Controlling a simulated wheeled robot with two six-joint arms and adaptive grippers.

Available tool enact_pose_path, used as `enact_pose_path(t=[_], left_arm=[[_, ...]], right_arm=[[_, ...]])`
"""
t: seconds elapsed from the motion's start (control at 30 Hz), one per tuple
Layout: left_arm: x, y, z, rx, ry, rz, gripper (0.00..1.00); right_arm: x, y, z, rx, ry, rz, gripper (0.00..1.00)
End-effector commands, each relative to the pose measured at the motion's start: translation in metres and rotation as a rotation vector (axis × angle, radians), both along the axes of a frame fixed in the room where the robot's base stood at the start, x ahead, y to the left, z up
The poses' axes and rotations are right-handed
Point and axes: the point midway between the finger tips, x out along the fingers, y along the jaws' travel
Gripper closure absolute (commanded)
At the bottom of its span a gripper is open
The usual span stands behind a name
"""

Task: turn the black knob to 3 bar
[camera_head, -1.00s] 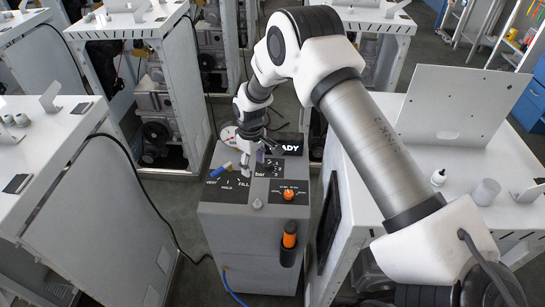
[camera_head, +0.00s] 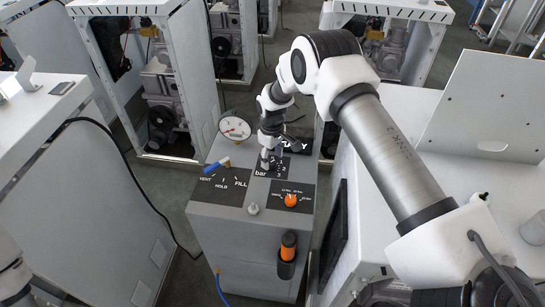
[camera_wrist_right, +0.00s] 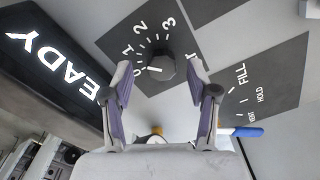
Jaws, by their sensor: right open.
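The black knob (camera_wrist_right: 160,67) sits on a dark plate marked 0 to 3 in the right wrist view. Its white pointer line points left, toward the 0 side of the scale. My right gripper (camera_wrist_right: 160,72) is open, with one fingertip on each side of the knob; I cannot tell whether they touch it. My left gripper is not in view.
A blue-handled VENT/HOLD/FILL valve (camera_head: 217,166) and a round gauge (camera_head: 235,128) stand left of the bar plate. An orange knob (camera_head: 291,200), a small grey knob (camera_head: 253,208) and an orange-handled tool (camera_head: 288,245) are nearer the front. The READY display stands behind.

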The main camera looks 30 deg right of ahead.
Motion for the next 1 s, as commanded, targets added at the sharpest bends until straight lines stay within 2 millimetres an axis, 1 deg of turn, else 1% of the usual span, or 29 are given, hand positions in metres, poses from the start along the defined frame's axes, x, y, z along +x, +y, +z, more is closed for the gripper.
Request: enact_pose_path(t=[0.03,0.13,0.33,0.37,0.4,0.47,0.5,0.53,0.83,1.0], left_arm=[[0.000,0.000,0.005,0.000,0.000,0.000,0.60],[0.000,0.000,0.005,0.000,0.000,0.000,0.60],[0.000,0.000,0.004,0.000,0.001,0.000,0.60],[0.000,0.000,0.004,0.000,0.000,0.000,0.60],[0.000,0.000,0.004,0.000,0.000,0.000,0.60],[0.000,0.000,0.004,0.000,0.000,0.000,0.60],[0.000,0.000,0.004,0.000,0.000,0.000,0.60],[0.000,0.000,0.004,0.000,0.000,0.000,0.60],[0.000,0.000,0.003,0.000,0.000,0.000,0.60],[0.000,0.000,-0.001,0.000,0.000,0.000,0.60]], right_arm=[[0.000,0.000,-0.005,0.000,0.001,0.001,0.41],[0.000,0.000,-0.013,0.000,0.000,0.000,0.41],[0.000,0.000,-0.015,0.000,-0.001,0.000,0.41],[0.000,0.000,-0.015,0.000,-0.001,0.000,0.44],[0.000,0.000,-0.015,0.000,-0.001,0.000,0.59],[0.000,0.000,-0.015,0.000,-0.001,0.000,0.80],[0.000,0.000,-0.015,0.000,-0.001,0.000,0.94],[0.000,0.000,-0.015,0.000,-0.001,0.000,1.00],[0.000,0.000,-0.015,0.000,-0.001,-0.012,1.00],[0.000,0.000,-0.016,0.000,-0.001,-0.057,1.00]])
